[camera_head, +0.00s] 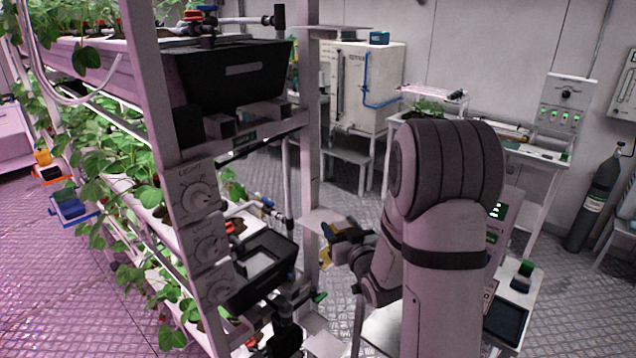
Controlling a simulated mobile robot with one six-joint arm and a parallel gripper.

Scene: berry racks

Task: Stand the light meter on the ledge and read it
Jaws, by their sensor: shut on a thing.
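My gripper (335,232) is near the middle of the view, at the end of my arm and beside the rack's right post. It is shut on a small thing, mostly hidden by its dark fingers. A yellow patch (326,257) shows just below the fingers; it may be part of the light meter, but its face and readout cannot be made out. A small pale ledge (316,216) sticks out from the post. The gripper is at or just below the ledge's right edge in the picture; I cannot tell whether they touch.
The rack post (310,150) stands close to the gripper. Left of it are a black bin (235,75), light dials (197,195) and strawberry plants (100,150). A white cabinet (385,75) and a bench (535,150) stand behind. A small cart (520,285) is right of my arm.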

